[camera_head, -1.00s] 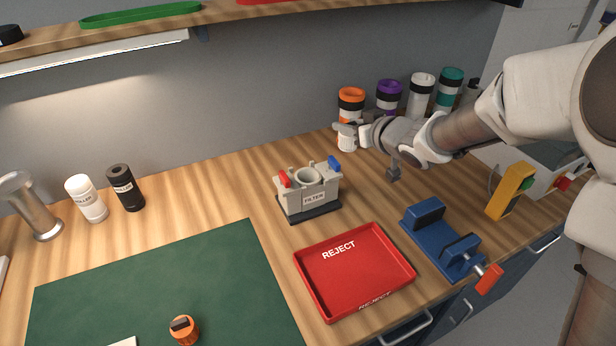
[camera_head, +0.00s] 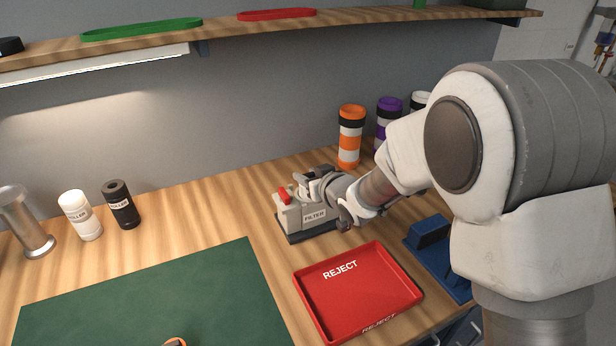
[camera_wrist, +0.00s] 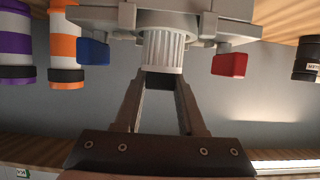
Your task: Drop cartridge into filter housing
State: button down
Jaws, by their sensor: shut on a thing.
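The filter housing (camera_head: 306,218) is a pale grey block labelled FILTER with a red latch (camera_head: 284,197). It stands upright on a dark base. In the wrist view, the housing (camera_wrist: 205,20) is upside down at the top, with its blue latch (camera_wrist: 93,51) and red latch (camera_wrist: 229,64) on either side. My gripper (camera_wrist: 162,78) is shut on the end of the white ribbed cartridge (camera_wrist: 163,48). The cartridge lines up with the middle of the housing; its far end meets the housing's collar, and how deep it sits cannot be told. In the head view, my gripper (camera_head: 312,176) is over the housing and hides its opening.
The red REJECT tray (camera_head: 358,292) lies in front of the housing. A blue vise (camera_head: 432,250) is to the right, partly behind my arm. Striped canisters (camera_head: 349,137) stand at the back.

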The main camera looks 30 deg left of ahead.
jog(key=shift+f+b, duration=0.4)
jog(key=shift+b, duration=0.05)
jog(key=shift+f, duration=0.2)
jog(key=c, duration=0.5)
grip_release()
jog(key=shift+r, duration=0.15)
jog(key=shift+r, duration=0.2)
jog(key=p+v, duration=0.1)
jog(key=v, duration=1.1)
jog(key=shift+r, duration=0.35)
